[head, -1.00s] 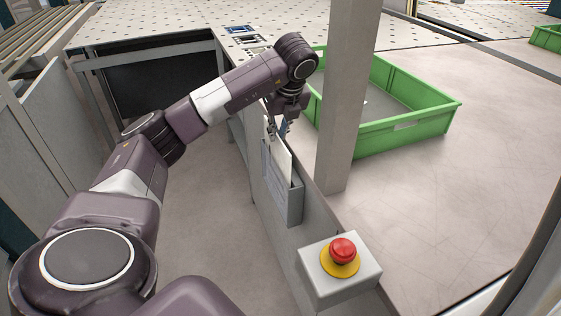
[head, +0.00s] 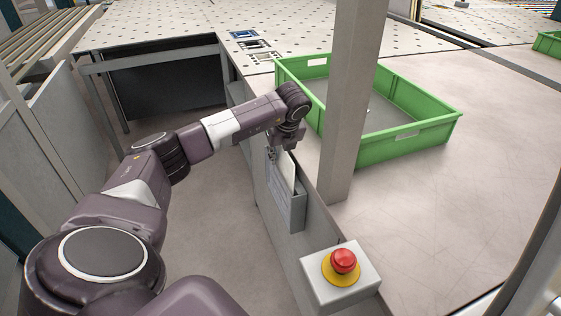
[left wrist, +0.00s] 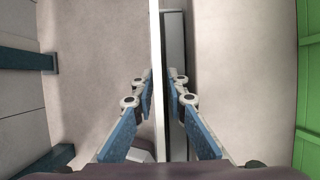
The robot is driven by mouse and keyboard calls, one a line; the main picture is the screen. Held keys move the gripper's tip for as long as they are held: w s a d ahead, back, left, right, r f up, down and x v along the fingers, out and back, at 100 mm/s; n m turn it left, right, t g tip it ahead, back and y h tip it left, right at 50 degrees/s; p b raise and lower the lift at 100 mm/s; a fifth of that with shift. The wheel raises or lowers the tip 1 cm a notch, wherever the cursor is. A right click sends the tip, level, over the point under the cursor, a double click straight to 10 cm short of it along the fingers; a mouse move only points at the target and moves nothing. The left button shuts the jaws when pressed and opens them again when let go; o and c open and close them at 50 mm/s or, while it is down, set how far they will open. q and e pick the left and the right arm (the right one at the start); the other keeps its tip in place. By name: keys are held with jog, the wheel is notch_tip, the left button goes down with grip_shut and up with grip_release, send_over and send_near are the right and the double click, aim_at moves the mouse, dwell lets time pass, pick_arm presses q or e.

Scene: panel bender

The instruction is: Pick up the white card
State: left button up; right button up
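The white card (head: 289,173) stands upright in a grey holder (head: 296,207) on the side of the low wall, with its lower part inside the holder. My left gripper (head: 273,154) is at the card's upper end in the head view and hides part of it. In the left wrist view, the card (left wrist: 155,60) is a thin pale edge running between the fingers of my left gripper (left wrist: 161,95). The left finger is close to the card. A gap shows between the card and the right finger, so the gripper looks open around it. My right gripper is not in view.
A grey post (head: 349,100) rises just right of the holder. A green crate (head: 400,140) lies behind it on the table. A red emergency button (head: 344,261) on a grey box stands in front. Open floor (head: 215,220) lies left of the wall.

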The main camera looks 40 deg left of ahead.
pick_arm(q)
jog(key=shift+f, duration=0.1)
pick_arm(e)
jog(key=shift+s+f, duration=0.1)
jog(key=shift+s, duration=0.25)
pick_arm(q)
grip_shut()
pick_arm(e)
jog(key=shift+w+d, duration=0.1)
